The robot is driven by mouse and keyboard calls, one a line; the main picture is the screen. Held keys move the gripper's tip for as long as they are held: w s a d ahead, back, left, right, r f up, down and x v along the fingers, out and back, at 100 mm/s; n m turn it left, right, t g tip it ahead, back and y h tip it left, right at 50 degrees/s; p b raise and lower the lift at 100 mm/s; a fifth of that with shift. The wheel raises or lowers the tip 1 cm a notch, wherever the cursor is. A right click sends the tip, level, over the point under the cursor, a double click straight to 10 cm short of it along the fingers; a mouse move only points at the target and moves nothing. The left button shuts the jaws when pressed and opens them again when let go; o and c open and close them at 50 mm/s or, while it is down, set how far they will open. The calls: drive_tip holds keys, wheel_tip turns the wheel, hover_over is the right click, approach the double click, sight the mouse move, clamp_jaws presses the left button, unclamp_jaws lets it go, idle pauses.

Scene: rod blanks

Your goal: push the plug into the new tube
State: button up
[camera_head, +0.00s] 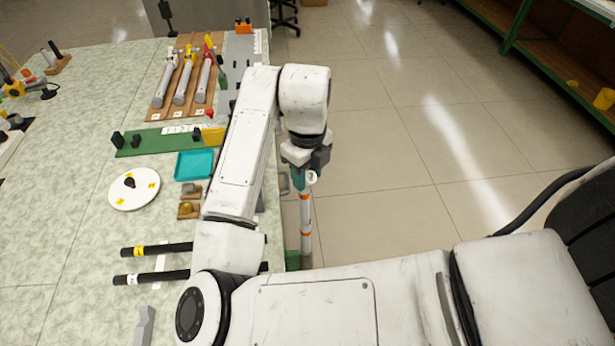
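My gripper (304,172) points down just past the table's right edge, with the floor behind it. It appears closed around the top of a slim upright rod (305,222) with white, grey and orange bands. A small white label shows near the grip. The fingertips are partly hidden, and I cannot see clearly what the rod's lower end touches. Three grey tubes (182,82) with white, yellow and red ends lie on a brown board at the back. I cannot tell which piece is the plug or which is the new tube.
Two black rods (152,279) lie across the table's near part, partly behind my arm. A teal tray (194,164), a white disc (134,189) and a green strip (150,141) lie farther back. Open floor is on the right, with a green shelf (520,25) beyond.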

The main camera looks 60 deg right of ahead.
drive_tip(key=c, duration=0.7)
drive_tip(key=shift+r, duration=0.1)
drive_tip(key=shift+r+b, duration=0.3)
drive_tip(key=shift+r, duration=0.35)
drive_tip(key=s+r, duration=0.3)
drive_tip(key=s, duration=0.1)
drive_tip(key=s+r, duration=0.4)
drive_tip(key=s, duration=0.1)
drive_tip(key=s+r, duration=0.4)
drive_tip(key=s, duration=0.1)
drive_tip(key=shift+d+r, duration=0.25)
